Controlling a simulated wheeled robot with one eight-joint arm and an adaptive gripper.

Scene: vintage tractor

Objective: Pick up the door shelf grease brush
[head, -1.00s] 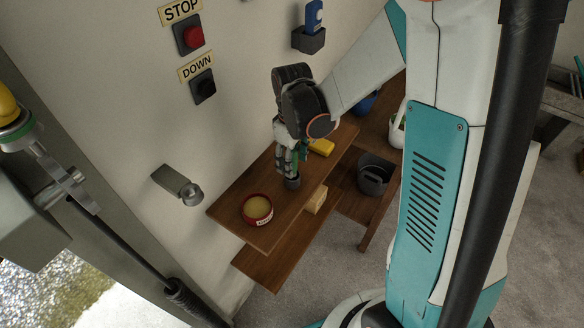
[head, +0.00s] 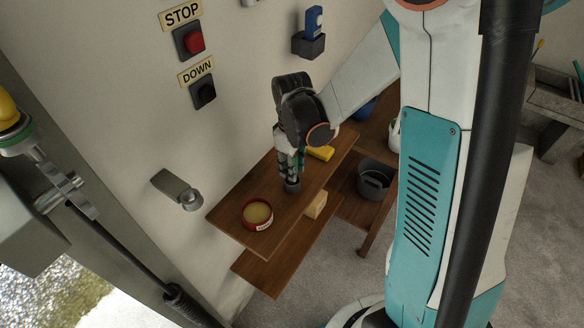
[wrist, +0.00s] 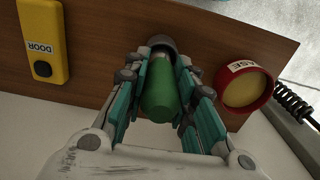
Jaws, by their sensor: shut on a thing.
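The grease brush (wrist: 160,88) has a green handle and a dark round end, seen in the wrist view. It stands on the wooden door shelf (head: 315,178), its dark end (head: 293,187) at the board. My gripper (wrist: 165,75) is shut on the brush, with a finger on each side of the green handle. In the head view, my gripper (head: 288,168) points down at the shelf and hides most of the brush. I cannot tell whether the brush's dark end touches the board.
A red grease tin (head: 257,214) sits near the shelf's front end. A yellow door control (head: 320,153) lies behind my gripper. The wall is close on the left, with a metal bracket (head: 178,189).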

